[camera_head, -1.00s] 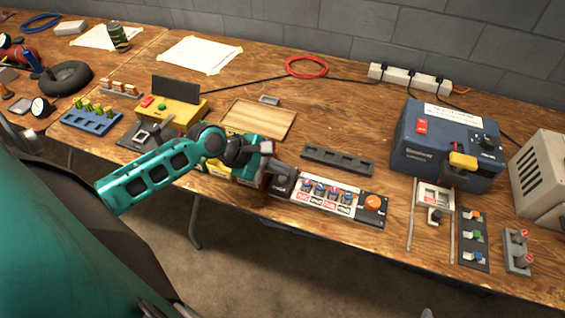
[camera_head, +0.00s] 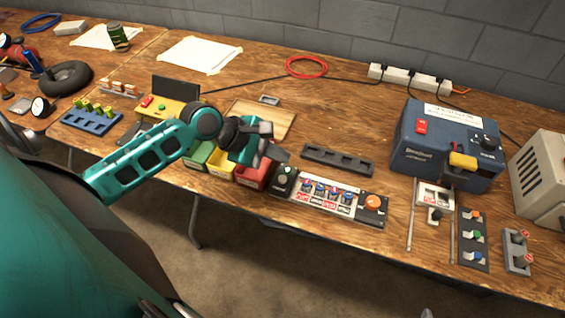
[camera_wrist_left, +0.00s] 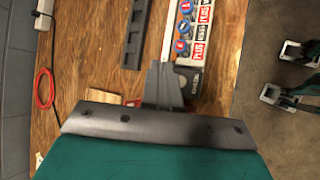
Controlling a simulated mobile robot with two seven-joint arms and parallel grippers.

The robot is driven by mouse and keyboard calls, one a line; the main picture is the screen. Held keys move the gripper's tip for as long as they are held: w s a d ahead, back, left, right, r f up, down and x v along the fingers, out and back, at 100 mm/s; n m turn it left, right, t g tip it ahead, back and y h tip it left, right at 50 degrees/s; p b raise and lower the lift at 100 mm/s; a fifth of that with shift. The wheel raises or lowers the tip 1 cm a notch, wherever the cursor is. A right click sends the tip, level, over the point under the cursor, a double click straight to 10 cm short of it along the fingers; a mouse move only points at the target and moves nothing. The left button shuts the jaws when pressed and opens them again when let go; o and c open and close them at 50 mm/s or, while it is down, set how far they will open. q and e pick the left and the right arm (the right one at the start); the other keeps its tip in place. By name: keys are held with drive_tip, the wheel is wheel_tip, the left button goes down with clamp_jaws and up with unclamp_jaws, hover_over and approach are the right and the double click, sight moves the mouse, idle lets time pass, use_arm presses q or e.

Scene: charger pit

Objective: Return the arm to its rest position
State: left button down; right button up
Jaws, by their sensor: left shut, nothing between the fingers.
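My left arm comes in from the left in the head view, and its teal links reach over the front of the workbench. My left gripper (camera_head: 273,158) is above the bench, just behind and above the red bin (camera_head: 252,175) and the black knob box (camera_head: 284,181). In the left wrist view the gripper (camera_wrist_left: 163,75) points toward the switch panel, with its fingers together and empty. The fingers cover part of the knob box there. My right gripper is not clearly in view.
The switch panel (camera_head: 326,196) with an orange button lies right of the gripper. Green and yellow bins stand beside the red bin. A wooden board (camera_head: 272,118), a dark slotted rail (camera_head: 338,161) and a blue charger (camera_head: 448,142) are on the bench. Bare wood lies between rail and charger.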

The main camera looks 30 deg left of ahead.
idle(0.8)
use_arm(q)
drive_tip(key=s+d+f+m+g+y, duration=0.2)
drive_tip(key=s+d+f+m, duration=0.2)
drive_tip(key=s+d+m, duration=0.5)
drive_tip(key=s+a+r+m+g+y, duration=0.1)
drive_tip(key=s+r+m+y, duration=0.1)
drive_tip(key=s+m, duration=0.35)
drive_tip(key=s+a+r+m+y, duration=0.1)
drive_tip(key=s+a+m+y, duration=0.1)
drive_tip(key=s+m, duration=0.3)
drive_tip(key=w+d+f+m+t+h, duration=0.2)
drive_tip(key=w+f+t, duration=0.4)
drive_tip(key=w+f, duration=0.3)
drive_tip(key=shift+d+t, duration=0.4)
drive_tip(key=shift+d, duration=0.1)
